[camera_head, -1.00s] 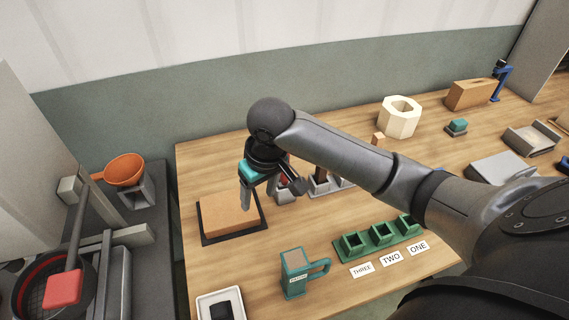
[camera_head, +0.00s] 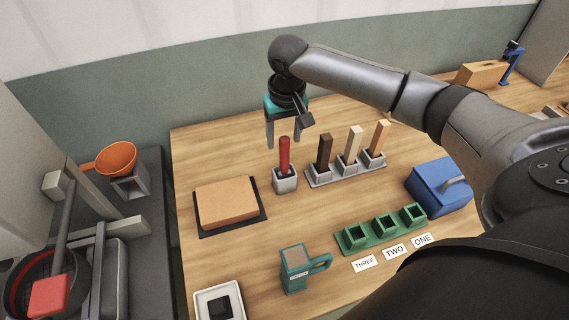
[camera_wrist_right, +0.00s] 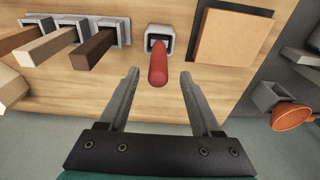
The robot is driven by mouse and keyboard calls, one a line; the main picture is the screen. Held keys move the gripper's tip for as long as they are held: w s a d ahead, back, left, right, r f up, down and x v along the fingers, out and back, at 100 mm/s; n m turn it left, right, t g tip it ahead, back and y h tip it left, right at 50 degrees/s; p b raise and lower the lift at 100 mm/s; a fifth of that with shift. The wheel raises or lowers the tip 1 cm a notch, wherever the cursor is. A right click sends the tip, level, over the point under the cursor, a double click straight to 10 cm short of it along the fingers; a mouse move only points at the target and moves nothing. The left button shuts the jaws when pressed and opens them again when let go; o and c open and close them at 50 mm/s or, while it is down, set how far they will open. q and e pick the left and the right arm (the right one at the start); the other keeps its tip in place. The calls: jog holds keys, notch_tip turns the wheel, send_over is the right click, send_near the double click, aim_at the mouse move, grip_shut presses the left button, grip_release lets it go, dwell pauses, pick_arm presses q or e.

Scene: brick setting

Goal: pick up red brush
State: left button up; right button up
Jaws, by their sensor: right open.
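The red brush (camera_head: 284,155) stands upright in a small grey holder (camera_head: 285,182) on the wooden table; its handle points up. In the right wrist view the brush (camera_wrist_right: 158,66) and its holder (camera_wrist_right: 159,36) lie ahead of the jaws, and the handle's tip shows between the finger lines. My right gripper (camera_head: 286,146) is open and empty, above and just behind the brush in the head view; it also shows in the right wrist view (camera_wrist_right: 160,74). I cannot tell whether a finger touches the handle. My left gripper is not in view.
Right of the brush, a grey rack (camera_head: 345,174) holds dark and light wooden sticks. A brown block on a black tray (camera_head: 203,233) lies to its left. A teal mug (camera_head: 293,271), green holder row (camera_head: 382,233) and blue box (camera_head: 436,190) stand nearer. Table between is clear.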

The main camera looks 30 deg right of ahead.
aim_at(284, 152)
jog(key=f, duration=0.6)
jog(key=shift+w+d+f, duration=0.2)
jog(key=shift+w+f, duration=0.15)
grip_shut()
jog(key=shift+r, duration=0.1)
